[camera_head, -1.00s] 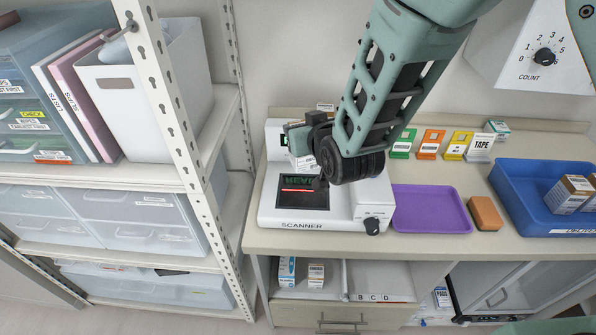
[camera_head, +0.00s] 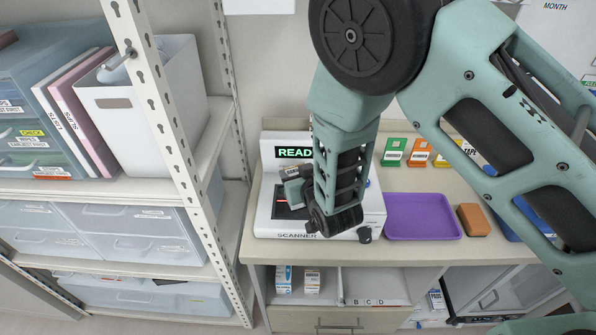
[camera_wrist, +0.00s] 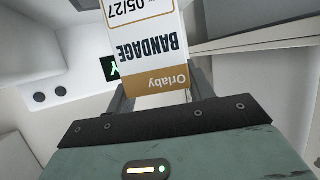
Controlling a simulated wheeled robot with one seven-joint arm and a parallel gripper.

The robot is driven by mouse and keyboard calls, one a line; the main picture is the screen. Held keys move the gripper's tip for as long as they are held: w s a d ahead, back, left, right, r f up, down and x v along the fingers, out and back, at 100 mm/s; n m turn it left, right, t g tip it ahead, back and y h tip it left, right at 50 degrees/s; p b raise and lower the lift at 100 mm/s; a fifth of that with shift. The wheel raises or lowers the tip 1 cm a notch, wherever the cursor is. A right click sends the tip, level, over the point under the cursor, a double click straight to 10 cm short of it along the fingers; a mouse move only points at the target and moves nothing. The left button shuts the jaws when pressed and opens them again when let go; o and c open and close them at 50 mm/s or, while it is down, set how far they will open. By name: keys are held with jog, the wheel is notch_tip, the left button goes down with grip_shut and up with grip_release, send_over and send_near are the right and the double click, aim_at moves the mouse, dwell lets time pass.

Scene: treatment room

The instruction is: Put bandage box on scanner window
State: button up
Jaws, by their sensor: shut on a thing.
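The bandage box (camera_wrist: 148,42), white with a brown-gold band and the word BANDAGE, is between the fingers of my gripper (camera_wrist: 160,84) in the wrist view. My gripper (camera_head: 293,184) is shut on it, over the scanner (camera_head: 262,218) in the head view. The dark scanner window (camera_head: 281,203) with a red line is partly hidden under my gripper and arm. The box is hard to make out in the head view, and I cannot tell whether it touches the window.
A purple tray (camera_head: 422,217) and an orange-brown block (camera_head: 474,220) lie to the right. A metal shelf upright (camera_head: 180,165) stands left.

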jog(key=shift+f, duration=0.1)
jog(key=shift+f+b, duration=0.15)
jog(key=shift+b, duration=0.15)
jog(key=o, duration=1)
jog(key=shift+r+p, duration=0.4)
jog(key=shift+p, duration=0.05)
jog(key=b+v, duration=0.5)
jog(key=v, duration=0.7)
jog(key=shift+f, duration=0.15)
